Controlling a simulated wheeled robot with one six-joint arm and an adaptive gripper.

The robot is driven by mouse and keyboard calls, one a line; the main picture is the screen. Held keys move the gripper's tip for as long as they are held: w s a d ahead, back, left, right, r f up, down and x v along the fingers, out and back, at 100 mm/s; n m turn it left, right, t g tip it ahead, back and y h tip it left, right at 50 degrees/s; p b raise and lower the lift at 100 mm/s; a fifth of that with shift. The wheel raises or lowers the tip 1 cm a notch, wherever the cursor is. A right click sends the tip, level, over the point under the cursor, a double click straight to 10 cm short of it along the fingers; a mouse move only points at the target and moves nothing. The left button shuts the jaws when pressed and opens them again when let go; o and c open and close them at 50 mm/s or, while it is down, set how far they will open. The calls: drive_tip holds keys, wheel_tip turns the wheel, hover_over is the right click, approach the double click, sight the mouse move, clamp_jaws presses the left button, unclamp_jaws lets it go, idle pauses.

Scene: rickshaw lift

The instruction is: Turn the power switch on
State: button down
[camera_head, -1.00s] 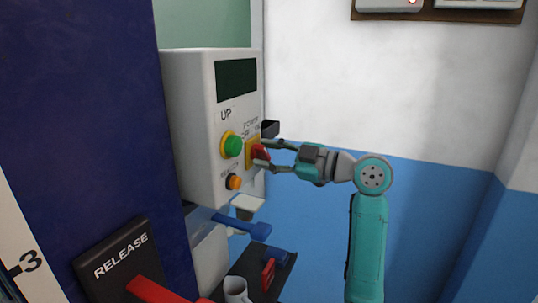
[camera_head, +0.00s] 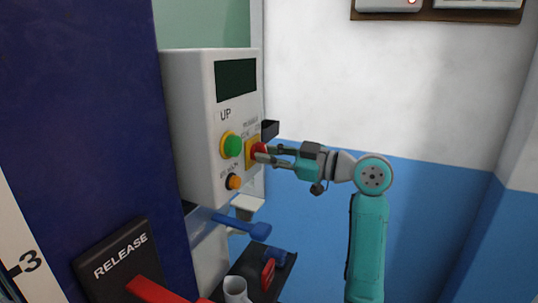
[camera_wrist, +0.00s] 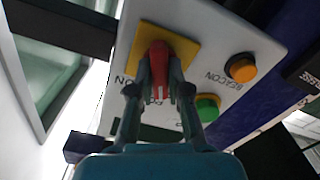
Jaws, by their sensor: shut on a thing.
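The power switch is a red knob (camera_head: 259,148) on a yellow plate (camera_head: 251,154) on the right side of a white control box (camera_head: 197,130). In the wrist view the red knob (camera_wrist: 160,62) sits between the fingers, in front of the yellow plate (camera_wrist: 190,48). My gripper (camera_head: 266,153) is shut on the red knob; it also shows in the wrist view (camera_wrist: 160,85). The fingers hide part of the knob and its lettering, so I cannot tell which position it points to.
A green UP button (camera_head: 232,145) and an orange beacon button (camera_head: 234,182) are close left of the switch. A dark screen (camera_head: 236,80) is above. A blue lever (camera_head: 255,230), a grey mug (camera_head: 235,290) and a dark shelf (camera_head: 285,272) are below.

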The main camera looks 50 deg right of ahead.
drive_tip(key=m, duration=1.2)
drive_tip(key=shift+m, duration=0.4)
idle(0.3)
drive_tip(key=c, duration=1.1)
unclamp_jaws()
drive_tip(key=shift+w, duration=0.1)
drive_tip(key=v, duration=1.2)
